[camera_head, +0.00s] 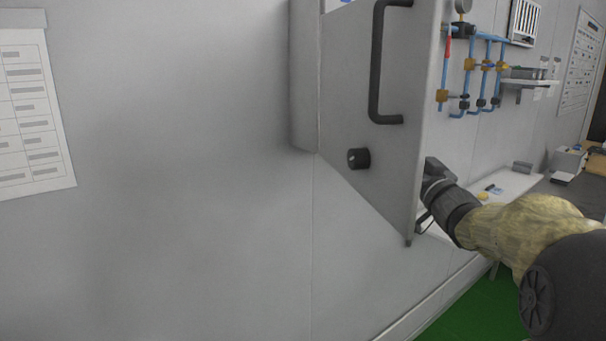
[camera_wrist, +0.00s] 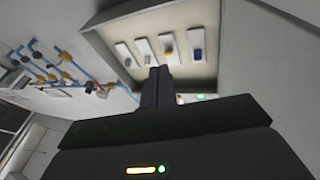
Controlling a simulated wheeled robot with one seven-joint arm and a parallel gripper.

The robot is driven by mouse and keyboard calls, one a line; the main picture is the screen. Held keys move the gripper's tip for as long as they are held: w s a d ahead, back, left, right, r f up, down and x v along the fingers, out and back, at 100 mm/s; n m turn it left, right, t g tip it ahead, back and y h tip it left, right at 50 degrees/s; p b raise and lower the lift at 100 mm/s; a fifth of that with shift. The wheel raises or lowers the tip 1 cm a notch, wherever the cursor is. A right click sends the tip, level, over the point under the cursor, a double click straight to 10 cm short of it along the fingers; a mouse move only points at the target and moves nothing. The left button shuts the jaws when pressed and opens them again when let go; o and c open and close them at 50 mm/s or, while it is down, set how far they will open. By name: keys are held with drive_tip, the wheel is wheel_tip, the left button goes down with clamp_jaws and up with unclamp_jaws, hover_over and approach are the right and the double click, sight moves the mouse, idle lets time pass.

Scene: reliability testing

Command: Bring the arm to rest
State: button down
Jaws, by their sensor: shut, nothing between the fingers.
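My arm comes in from the right in the head view. My gripper (camera_wrist: 157,74) shows in the wrist view with its two dark fingers together and nothing between them. In the head view the cabinet door hides the fingertips. The fingers point toward a grey wall cabinet (camera_wrist: 92,42) with a row of small switches or knobs on white plates inside it. I cannot tell from the pictures whether the fingers touch anything.
Blue pipes with brass valves (camera_head: 470,75) run on the wall behind the door. A white shelf (camera_head: 515,184) with small items lies right of my wrist. A printed sheet (camera_head: 35,110) hangs at the left. The wall between is bare. The floor (camera_head: 455,318) is green.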

drive_tip(key=s+a+f+m+g+h, duration=0.1)
drive_tip(key=s+f+m+g+h, duration=0.2)
drive_tip(key=f, duration=0.8)
drive_tip(key=s+f+m+g+h, duration=0.1)
drive_tip(key=s+f+g+h, duration=0.4)
drive_tip(key=f, duration=0.7)
drive_tip(key=s+a+f+g, duration=0.2)
drive_tip(key=s+f+g, duration=0.2)
drive_tip(key=s, duration=0.5)
drive_tip(key=s+a+f+n+g+y+p, duration=0.1)
drive_tip(key=s+a+f+g, duration=0.1)
drive_tip(key=s+f+g, duration=0.3)
drive_tip(key=s+f, duration=0.3)
drive_tip(key=s, duration=0.2)
drive_tip(key=shift+a+f+n+y, duration=0.3)
drive_tip(key=shift+a+f, duration=0.1)
drive_tip(key=shift+s, duration=0.25)
drive_tip(key=shift+w, duration=0.15)
drive_tip(key=shift+r, duration=0.1)
drive_tip(key=shift+d, duration=0.1)
